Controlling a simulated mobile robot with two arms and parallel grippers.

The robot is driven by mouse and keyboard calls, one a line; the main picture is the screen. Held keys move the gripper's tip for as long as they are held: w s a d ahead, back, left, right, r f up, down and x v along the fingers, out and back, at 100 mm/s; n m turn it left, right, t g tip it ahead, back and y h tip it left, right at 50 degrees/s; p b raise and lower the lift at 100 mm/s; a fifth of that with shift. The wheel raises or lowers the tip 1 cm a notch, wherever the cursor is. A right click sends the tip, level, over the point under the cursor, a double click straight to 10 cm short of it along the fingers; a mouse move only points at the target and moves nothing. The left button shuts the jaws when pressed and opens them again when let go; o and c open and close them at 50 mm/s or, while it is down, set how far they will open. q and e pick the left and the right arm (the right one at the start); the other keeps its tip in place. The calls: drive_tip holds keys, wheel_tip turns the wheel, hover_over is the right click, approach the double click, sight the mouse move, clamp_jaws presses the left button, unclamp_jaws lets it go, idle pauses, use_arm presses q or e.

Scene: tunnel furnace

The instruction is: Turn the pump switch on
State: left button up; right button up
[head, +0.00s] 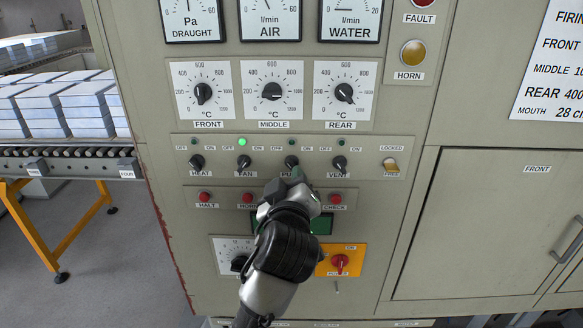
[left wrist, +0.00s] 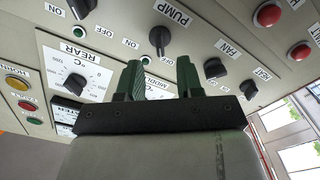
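The pump switch (head: 291,161) is a black rotary knob in the switch row of the grey control panel, third from the left, between the fan and vent knobs. Its lamp (head: 291,143) looks unlit. In the left wrist view, where the panel shows upside down, the pump switch (left wrist: 159,40) lies just beyond the gap between my fingers. My left gripper (head: 295,177) is just below the switch in the head view, hiding part of its label. In the left wrist view its green fingers (left wrist: 160,72) are apart with nothing between them. My right gripper is not in view.
The fan knob (head: 243,162) and vent knob (head: 340,163) flank the pump switch closely; the fan lamp (head: 242,142) glows green. Red push buttons (head: 335,199) and a red-and-yellow power switch (head: 341,263) are lower. A roller conveyor (head: 75,158) stands at left.

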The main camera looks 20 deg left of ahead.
sight(290, 167)
use_arm(q)
drive_tip(key=shift+x, duration=2.25)
drive_tip(key=shift+c, duration=0.3)
clamp_jaws()
